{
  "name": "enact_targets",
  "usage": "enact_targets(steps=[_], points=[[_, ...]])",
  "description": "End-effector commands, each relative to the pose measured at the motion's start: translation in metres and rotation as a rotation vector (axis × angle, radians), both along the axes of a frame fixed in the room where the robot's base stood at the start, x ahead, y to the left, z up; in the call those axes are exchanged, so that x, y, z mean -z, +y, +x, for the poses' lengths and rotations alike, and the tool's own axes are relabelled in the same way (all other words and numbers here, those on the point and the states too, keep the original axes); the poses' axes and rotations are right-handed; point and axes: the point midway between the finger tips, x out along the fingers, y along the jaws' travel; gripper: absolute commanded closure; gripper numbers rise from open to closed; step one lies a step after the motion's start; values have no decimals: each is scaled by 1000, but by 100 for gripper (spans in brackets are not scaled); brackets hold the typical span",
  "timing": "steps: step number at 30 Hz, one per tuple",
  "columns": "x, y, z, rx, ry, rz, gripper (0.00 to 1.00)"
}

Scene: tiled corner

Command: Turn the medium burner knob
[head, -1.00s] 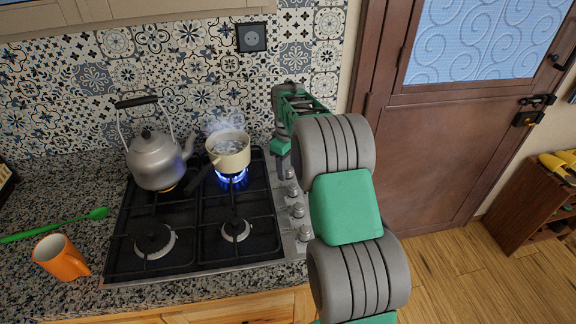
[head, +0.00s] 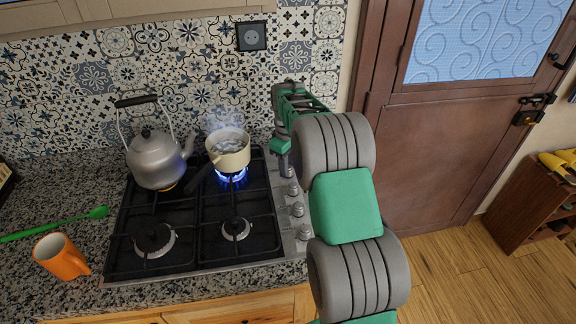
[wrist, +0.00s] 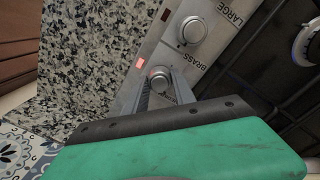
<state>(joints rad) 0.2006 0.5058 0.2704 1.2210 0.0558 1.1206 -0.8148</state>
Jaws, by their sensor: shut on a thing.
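The stove's knob strip (head: 284,213) runs along the right edge of the hob, with several silver knobs. My gripper (wrist: 158,88) points down over its far end, where it also shows in the head view (head: 284,168). Its two fingers are shut on a round silver knob (wrist: 159,73) in the wrist view. A red-lit mark (wrist: 140,62) is beside this knob. Another knob (wrist: 192,30) sits just beyond, free. The words LARGE and BRASS are printed on the strip.
A steaming pot (head: 230,152) stands on the back right burner over a blue flame (head: 232,178). A grey kettle (head: 152,160) stands on the back left burner with an orange glow beneath. The front burners are bare. An orange mug (head: 60,257) and green spoon (head: 60,224) lie left.

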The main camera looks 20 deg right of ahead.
Motion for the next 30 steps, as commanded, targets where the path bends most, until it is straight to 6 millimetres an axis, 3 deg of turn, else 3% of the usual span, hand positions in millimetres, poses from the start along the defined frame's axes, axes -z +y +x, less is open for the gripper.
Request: enact_targets(steps=[14,30], points=[[0,0,0,159,0,0,100],[0,0,1,646,-2,0,100]])
